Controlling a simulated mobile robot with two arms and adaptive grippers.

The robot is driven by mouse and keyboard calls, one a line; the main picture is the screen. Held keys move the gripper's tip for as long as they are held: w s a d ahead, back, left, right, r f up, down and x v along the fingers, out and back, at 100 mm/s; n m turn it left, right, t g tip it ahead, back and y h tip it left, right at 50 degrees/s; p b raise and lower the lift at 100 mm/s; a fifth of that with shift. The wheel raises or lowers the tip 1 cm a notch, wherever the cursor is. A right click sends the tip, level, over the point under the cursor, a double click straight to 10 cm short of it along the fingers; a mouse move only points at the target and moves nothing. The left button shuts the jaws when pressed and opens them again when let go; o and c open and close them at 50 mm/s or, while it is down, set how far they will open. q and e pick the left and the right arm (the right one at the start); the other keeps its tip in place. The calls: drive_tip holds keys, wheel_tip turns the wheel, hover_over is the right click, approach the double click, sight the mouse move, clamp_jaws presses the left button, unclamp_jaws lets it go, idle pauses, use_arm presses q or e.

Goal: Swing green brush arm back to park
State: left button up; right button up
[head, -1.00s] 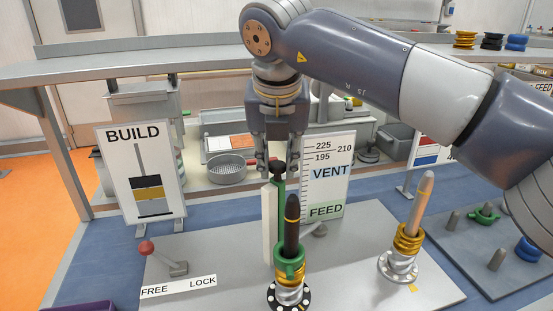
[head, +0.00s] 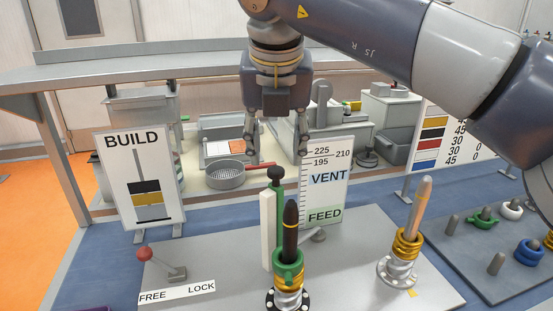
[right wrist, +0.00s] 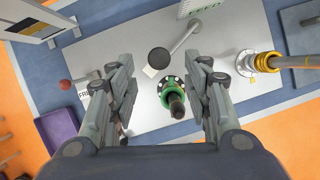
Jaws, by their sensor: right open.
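The green brush arm (head: 277,195) stands upright at the middle of the grey plate, with a black knob (head: 275,173) on top and a white upright strip (head: 267,230) beside it. In the right wrist view the knob (right wrist: 159,58) lies between and beyond the fingers. My right gripper (head: 277,150) is open and empty, its fingertips a little above the knob and apart from it. Just in front is a black-tipped screw (head: 291,230) with a green collar (head: 289,265) and gold rings on a round flange. My left gripper is not in view.
A second screw (head: 416,215) with gold rings stands to the right. A red-knobbed lever (head: 145,253) is at the left by the FREE/LOCK label. The VENT/FEED scale board (head: 327,180) stands behind the arm. A peg board (head: 480,245) with coloured rings is at the right.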

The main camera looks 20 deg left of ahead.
drive_tip(key=v, duration=0.6)
drive_tip(key=shift+r, duration=0.35)
drive_tip(key=shift+s, duration=0.15)
